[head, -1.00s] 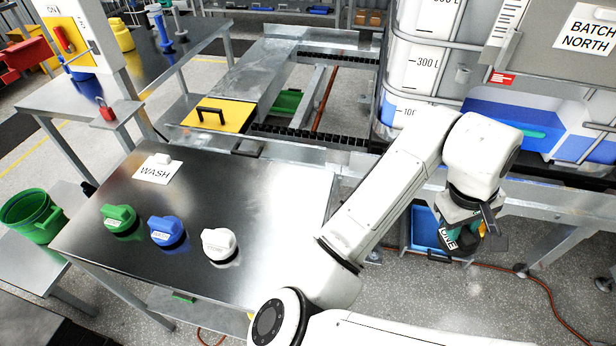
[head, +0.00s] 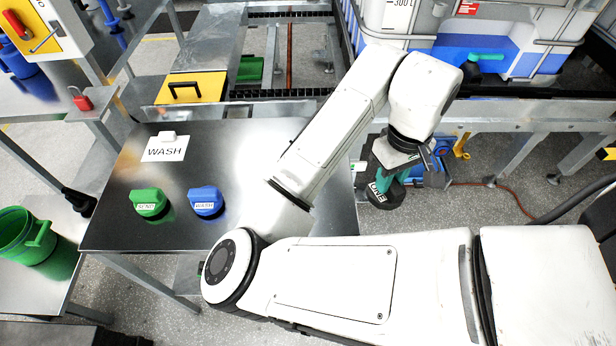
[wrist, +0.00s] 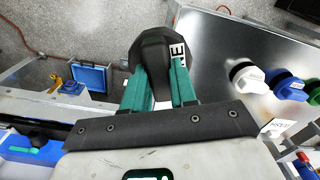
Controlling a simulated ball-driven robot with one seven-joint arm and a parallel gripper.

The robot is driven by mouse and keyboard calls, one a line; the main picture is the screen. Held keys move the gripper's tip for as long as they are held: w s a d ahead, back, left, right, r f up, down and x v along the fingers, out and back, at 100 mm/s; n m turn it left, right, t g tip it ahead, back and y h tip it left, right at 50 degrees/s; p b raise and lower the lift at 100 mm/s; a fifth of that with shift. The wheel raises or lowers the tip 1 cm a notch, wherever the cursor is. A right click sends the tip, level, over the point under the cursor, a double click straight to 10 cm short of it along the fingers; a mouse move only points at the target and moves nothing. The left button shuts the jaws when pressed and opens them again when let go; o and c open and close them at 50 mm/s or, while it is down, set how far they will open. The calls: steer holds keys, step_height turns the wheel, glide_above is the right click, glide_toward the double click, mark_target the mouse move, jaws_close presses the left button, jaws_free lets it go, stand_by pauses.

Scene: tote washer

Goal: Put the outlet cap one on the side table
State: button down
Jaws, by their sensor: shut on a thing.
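The outlet cap one, a black cap with a white label reading ONE (head: 377,194), is in my gripper (head: 388,178) at the right of the steel table's edge in the head view. In the wrist view the black cap (wrist: 157,52) sits between the green fingers of my gripper (wrist: 159,75), which are shut on it. The cap is in the air over the floor beside the table, apart from it. The steel table (head: 120,225) bears a WASH sign (head: 166,149). I cannot tell whether this is the side table.
A green cap (head: 149,202) and a blue cap (head: 206,202) stand on the steel table; a white cap (wrist: 246,75) shows there in the wrist view. A green bucket (head: 36,240) stands at left. A blue case (wrist: 89,76) is below.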

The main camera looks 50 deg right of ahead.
steer(key=shift+w+a+f+b, duration=0.25)
steer(key=shift+w+f+b, duration=0.15)
steer(key=shift+w+f, duration=1.75)
steer(key=shift+w+a+f+b, duration=0.2)
steer(key=shift+w+f+b, duration=0.25)
steer(key=shift+w+f, duration=1.65)
steer(key=shift+w+a+f+b, duration=0.25)
steer(key=shift+w+f+b, duration=0.15)
steer(key=shift+w+f, duration=1.75)
steer(key=shift+r, duration=0.1)
steer(key=c, duration=0.9)
jaws_free()
step_height(320, 180, up, 12)
steer(key=p, duration=0.2)
